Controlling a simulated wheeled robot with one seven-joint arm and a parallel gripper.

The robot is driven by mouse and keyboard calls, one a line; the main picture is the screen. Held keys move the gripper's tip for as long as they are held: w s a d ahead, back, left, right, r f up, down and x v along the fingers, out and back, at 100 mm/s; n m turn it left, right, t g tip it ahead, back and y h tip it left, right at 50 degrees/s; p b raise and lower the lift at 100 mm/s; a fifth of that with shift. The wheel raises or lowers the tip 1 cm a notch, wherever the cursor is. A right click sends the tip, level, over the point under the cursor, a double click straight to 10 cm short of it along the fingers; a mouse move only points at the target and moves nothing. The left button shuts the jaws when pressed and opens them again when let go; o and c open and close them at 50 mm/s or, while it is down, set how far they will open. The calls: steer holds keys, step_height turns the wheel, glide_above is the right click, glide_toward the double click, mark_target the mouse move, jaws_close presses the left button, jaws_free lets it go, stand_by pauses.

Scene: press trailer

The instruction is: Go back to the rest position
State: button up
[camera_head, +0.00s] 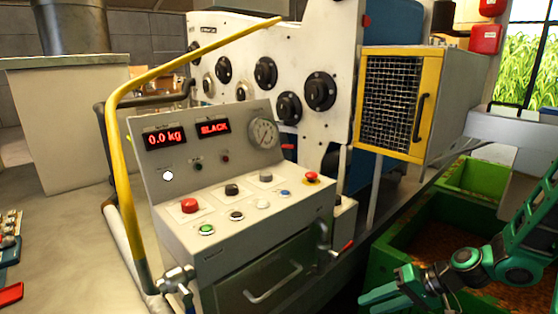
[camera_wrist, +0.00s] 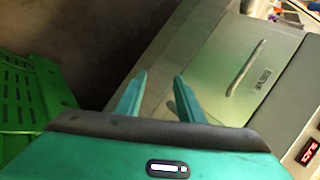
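My gripper (camera_head: 378,293) is at the lower right of the head view, in front of the green bins and to the right of the control console (camera_head: 190,240). In the wrist view the two teal fingers of my gripper (camera_wrist: 158,82) stand apart with nothing between them. The gripper is open and empty. My arm reaches in from the right edge of the head view. The console's displays read 0.0 kg and SLACK.
A large green bin (camera_head: 395,252) with brown contents lies beside my arm. The console's front handle (camera_head: 272,284) and a yellow rail (camera_head: 122,170) stick out. A yellow-framed mesh guard (camera_head: 433,105) stands behind. The wrist view shows a green slatted crate (camera_wrist: 25,95) at left.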

steer(key=s+d+r+m+g+h, duration=0.1)
steer(key=s+d+r+h, duration=0.1)
steer(key=s+d+r, duration=0.3)
steer(key=s+d+r+m+g+h, duration=0.1)
steer(key=s+d+r, duration=0.4)
steer(key=s, duration=0.6)
steer(key=s+d+r+m+g+h, duration=0.1)
steer(key=s+d+r+m+h, duration=0.1)
steer(key=s+d+r+h, duration=0.3)
steer(key=s+r, duration=0.2)
steer(key=s, duration=0.1)
steer(key=shift+s+d+m, duration=0.15)
steer(key=shift+s+m, duration=0.05)
steer(key=shift+m, duration=0.1)
steer(key=shift+w+f+h, duration=0.2)
steer(key=shift+w+h, duration=0.1)
steer(key=shift+w, duration=0.35)
steer(key=shift+s, duration=0.1)
steer(key=shift+c, duration=0.4)
